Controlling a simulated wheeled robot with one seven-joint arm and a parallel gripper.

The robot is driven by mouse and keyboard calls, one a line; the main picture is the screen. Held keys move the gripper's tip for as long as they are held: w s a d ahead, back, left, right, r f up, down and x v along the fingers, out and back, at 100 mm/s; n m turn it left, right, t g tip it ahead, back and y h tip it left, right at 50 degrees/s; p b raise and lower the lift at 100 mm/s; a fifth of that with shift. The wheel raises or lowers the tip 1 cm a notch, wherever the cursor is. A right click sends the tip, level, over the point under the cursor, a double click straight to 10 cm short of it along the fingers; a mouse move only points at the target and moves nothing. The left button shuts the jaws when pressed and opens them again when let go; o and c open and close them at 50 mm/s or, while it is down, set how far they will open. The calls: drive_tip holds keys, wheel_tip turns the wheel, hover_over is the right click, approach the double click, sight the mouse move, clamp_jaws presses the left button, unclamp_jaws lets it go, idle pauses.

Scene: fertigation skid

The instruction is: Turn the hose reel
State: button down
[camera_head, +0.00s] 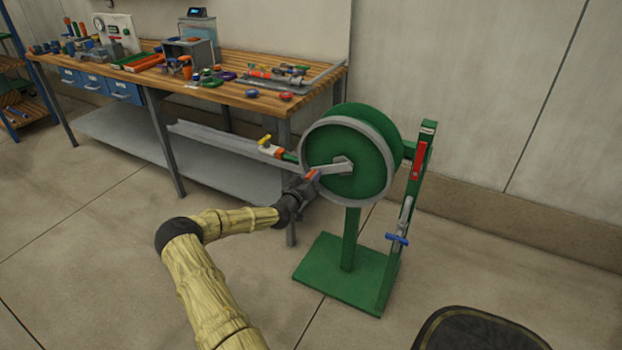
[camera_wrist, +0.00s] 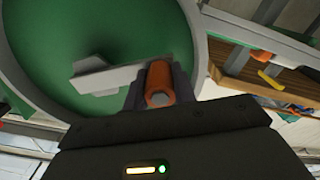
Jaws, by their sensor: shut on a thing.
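The green hose reel (camera_head: 368,153) with a grey rim stands on a green post and base plate in front of the workbench. Its grey crank arm (camera_head: 332,169) runs from the hub to the left, with an orange handle at its end. My gripper (camera_head: 309,180) is at the left side of the reel, shut on the orange handle. In the wrist view the orange handle (camera_wrist: 160,84) sits between the fingers, and the crank arm (camera_wrist: 103,80) extends left from it across the green reel face (camera_wrist: 95,35).
A wooden workbench (camera_head: 225,84) with many tools and parts stands behind and left of the reel. A green post (camera_head: 418,165) with a red lever and a blue-handled valve (camera_head: 397,238) rises at the right. A dark rounded object (camera_head: 480,335) is at lower right. Floor around the base is clear.

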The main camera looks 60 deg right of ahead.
drive_tip(key=s+f+n+b, duration=0.5)
drive_tip(key=s+n+b, duration=0.3)
drive_tip(key=n, duration=0.4)
drive_tip(key=shift+s+a+f+n, duration=0.15)
drive_tip(key=shift+s+f+n, duration=0.15)
drive_tip(key=shift+s+n, duration=0.15)
drive_tip(key=c, duration=1.1)
unclamp_jaws()
drive_tip(key=shift+s, duration=0.1)
drive_tip(key=shift+c, duration=0.2)
drive_tip(key=shift+a+r, duration=0.1)
